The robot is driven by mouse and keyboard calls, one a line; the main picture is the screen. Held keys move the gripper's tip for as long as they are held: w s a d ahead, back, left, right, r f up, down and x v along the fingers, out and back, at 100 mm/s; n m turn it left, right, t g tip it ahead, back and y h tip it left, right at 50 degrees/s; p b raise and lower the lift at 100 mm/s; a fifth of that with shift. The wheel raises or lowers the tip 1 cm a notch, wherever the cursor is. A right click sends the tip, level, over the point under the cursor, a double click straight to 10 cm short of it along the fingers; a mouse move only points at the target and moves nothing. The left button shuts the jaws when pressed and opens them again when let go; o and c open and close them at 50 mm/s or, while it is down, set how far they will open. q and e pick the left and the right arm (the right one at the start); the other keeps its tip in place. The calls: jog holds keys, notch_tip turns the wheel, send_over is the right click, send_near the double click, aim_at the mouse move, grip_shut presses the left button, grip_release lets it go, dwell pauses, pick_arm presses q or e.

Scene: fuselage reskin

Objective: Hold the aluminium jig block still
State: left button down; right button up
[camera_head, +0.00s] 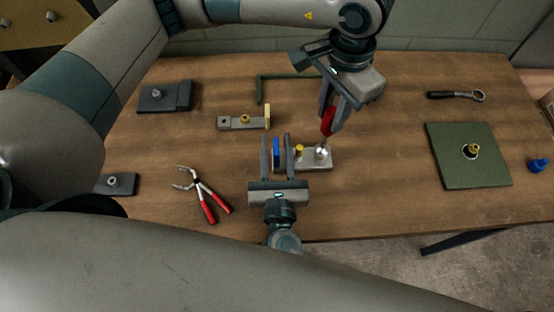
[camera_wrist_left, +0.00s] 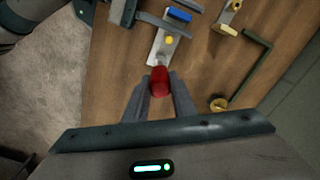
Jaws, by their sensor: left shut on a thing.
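The aluminium jig block (camera_head: 312,163) lies on the bench, with a yellow knob (camera_head: 299,150), a silver round part (camera_head: 322,152) and an upright blue piece (camera_head: 276,149) at its left end. It also shows in the left wrist view (camera_wrist_left: 156,50). My left gripper (camera_head: 333,113) is shut on a red cylindrical piece (camera_head: 327,121), just above the silver part. The red piece (camera_wrist_left: 159,82) sits between its fingers in the wrist view; whether it touches the silver part is unclear. My right gripper (camera_head: 277,152) has fingers apart on either side of the blue piece, with narrow gaps visible.
A second block (camera_head: 232,123) with a tan end piece and a green angle bar (camera_head: 259,90) lie behind. Red-handled pliers (camera_head: 203,194) lie left. A green plate (camera_head: 466,174) and a ratchet (camera_head: 455,95) lie right. Bench between is clear.

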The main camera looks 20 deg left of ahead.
jog(key=shift+x, duration=1.4)
grip_shut()
